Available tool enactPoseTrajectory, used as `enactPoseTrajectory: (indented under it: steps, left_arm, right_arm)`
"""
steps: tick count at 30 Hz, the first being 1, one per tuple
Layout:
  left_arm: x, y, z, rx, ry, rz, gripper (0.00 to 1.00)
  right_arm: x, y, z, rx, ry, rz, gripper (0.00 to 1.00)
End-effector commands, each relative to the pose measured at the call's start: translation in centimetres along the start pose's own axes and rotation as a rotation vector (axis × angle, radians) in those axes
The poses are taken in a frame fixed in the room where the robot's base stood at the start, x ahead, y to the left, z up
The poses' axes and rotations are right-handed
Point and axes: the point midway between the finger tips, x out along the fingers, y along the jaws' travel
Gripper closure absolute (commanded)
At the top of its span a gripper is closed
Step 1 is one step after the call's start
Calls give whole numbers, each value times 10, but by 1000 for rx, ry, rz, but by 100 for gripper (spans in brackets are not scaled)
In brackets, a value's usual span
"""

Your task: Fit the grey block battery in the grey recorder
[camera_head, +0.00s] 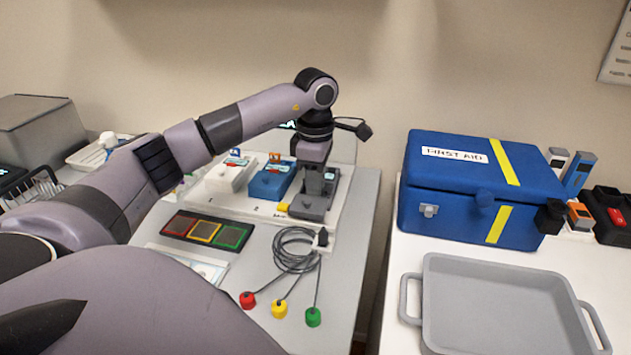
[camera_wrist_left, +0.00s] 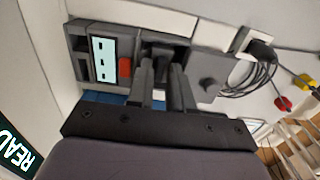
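The grey recorder (camera_head: 312,203) lies on a white stand at the back of the left table. In the left wrist view the recorder (camera_wrist_left: 77,45) shows a pale screen and a red button. My left gripper (camera_wrist_left: 161,72) points down at the recorder's dark open part, its two fingers a little apart. In the head view the left gripper (camera_head: 316,172) is right over the recorder, its fingertips hard to make out. Something dark grey shows between and beyond the fingers. I cannot tell whether it is the grey block battery or part of the recorder. My right gripper is out of view.
Blue (camera_head: 270,182) and white (camera_head: 230,174) devices stand left of the recorder. A coiled cable (camera_head: 293,250) with red, yellow and green ends lies in front. A blue first aid box (camera_head: 470,185) and an empty grey tray (camera_head: 505,310) are on the right table, across a gap.

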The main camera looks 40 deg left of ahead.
Motion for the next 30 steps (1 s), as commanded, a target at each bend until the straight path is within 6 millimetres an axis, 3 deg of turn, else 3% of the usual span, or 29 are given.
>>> enactPoseTrajectory:
  steps: [30]
  left_arm:
    - [-39, 0, 0, 0, 0, 0, 80]
  right_arm:
    - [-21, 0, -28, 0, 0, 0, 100]
